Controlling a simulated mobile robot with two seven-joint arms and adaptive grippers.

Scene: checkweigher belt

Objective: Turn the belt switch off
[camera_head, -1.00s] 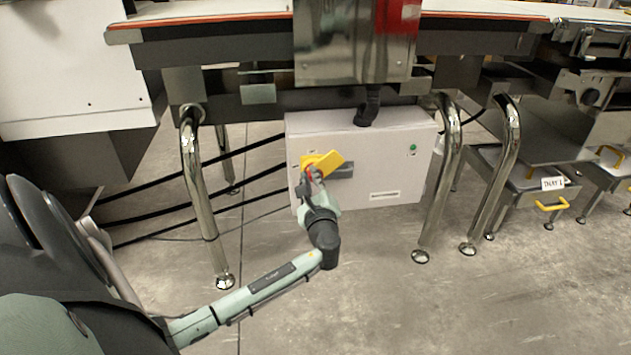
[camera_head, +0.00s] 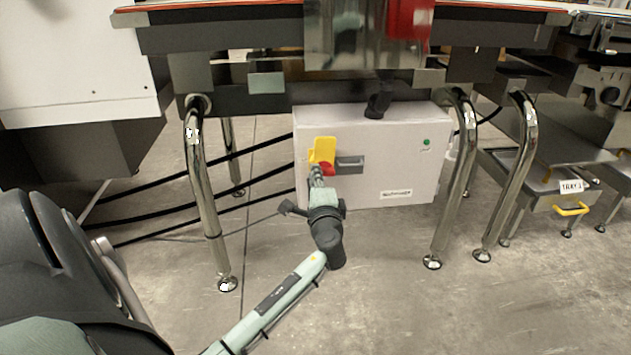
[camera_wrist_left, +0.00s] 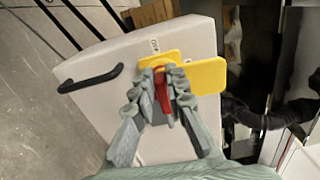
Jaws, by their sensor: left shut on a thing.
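The belt switch is on the front of a pale control box (camera_head: 385,180) under the belt. It has a yellow plate with a yellow tab (camera_head: 324,147) and a red handle (camera_head: 327,169). In the head view the tab points up. In the left wrist view the tab (camera_wrist_left: 207,76) sticks out to the right, and the red handle (camera_wrist_left: 162,92) lies between the fingers. My left gripper (camera_head: 317,174) is at the switch, its fingers (camera_wrist_left: 160,82) shut on the red handle and partly covering it. My right gripper is not in view.
Chrome legs (camera_head: 207,200) stand either side of the box. Black cables (camera_head: 150,182) run left. The floor in front is clear.

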